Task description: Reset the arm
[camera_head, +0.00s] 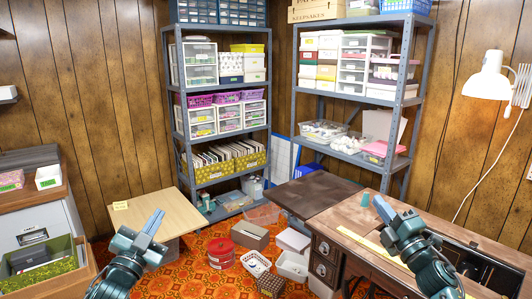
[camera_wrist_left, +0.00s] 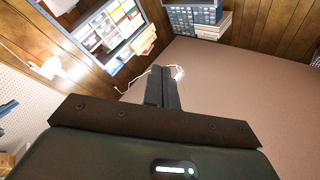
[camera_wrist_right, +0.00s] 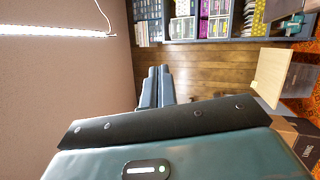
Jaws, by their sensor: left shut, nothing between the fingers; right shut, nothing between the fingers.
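My left gripper (camera_head: 152,221) is raised in the lower left of the head view, in front of a light wooden table top. Its fingers are together and empty, and they also show in the left wrist view (camera_wrist_left: 163,75). My right gripper (camera_head: 381,203) is at the right of the head view, in front of the wooden sewing table (camera_head: 348,215). Its fingers are together and empty, pointing up and left, and they show in the right wrist view (camera_wrist_right: 159,75). Neither gripper touches anything that I can see.
Two metal shelving units (camera_head: 277,115) with boxes and drawers stand at the back. A light wooden table top (camera_head: 140,205) is at the left. A red bucket (camera_head: 221,253) and several bins stand on the orange carpet. A white lamp (camera_head: 490,80) hangs at the right.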

